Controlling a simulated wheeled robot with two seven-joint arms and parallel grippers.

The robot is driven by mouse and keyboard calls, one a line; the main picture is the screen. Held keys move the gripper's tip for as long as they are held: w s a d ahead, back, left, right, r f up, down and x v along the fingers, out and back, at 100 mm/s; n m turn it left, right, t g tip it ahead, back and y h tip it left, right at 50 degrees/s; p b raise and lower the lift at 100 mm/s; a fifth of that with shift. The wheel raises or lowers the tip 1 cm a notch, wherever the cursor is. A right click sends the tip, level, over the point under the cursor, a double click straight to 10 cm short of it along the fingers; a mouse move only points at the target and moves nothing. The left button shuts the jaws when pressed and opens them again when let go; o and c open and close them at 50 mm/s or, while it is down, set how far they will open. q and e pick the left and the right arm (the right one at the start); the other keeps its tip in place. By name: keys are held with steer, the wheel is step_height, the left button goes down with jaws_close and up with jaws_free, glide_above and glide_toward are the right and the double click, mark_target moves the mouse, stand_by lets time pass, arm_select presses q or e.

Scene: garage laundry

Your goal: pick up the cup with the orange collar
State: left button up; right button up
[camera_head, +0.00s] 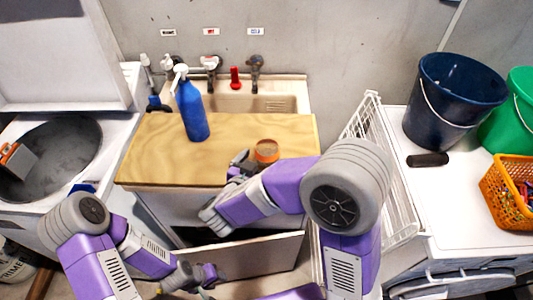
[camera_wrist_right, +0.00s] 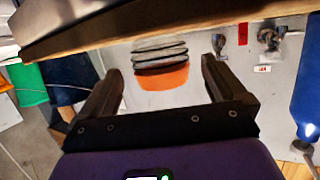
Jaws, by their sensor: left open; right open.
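The cup with the orange collar (camera_head: 266,150) stands on the wooden board (camera_head: 150,150) near its front right part. In the right wrist view, which looks upside down, the cup (camera_wrist_right: 161,55) shows a grey ribbed body and an orange band. My right gripper (camera_head: 238,166) is open just left of the cup in the head view. In the wrist view its two fingers (camera_wrist_right: 162,68) show on either side of the cup, with gaps on both sides; whether the cup is fully between them I cannot tell. My left gripper (camera_head: 208,274) is open and low, in front of the cabinet.
A blue spray bottle (camera_head: 192,108) stands on the board, left of the cup. The sink (camera_head: 285,103) and taps are behind. A white wire rack (camera_head: 397,190) stands to the right. A dark bucket (camera_head: 452,95) and an orange basket (camera_head: 505,205) are further right. An open cabinet door (camera_head: 265,258) is below.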

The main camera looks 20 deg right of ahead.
mark_target(263, 158)
steer(key=b+x, duration=0.1)
steer(key=x, duration=0.3)
steer(key=shift+w+d+r, duration=0.1)
steer(key=shift+w+d, duration=0.15)
steer(key=shift+w, duration=0.05)
steer(key=c, duration=1)
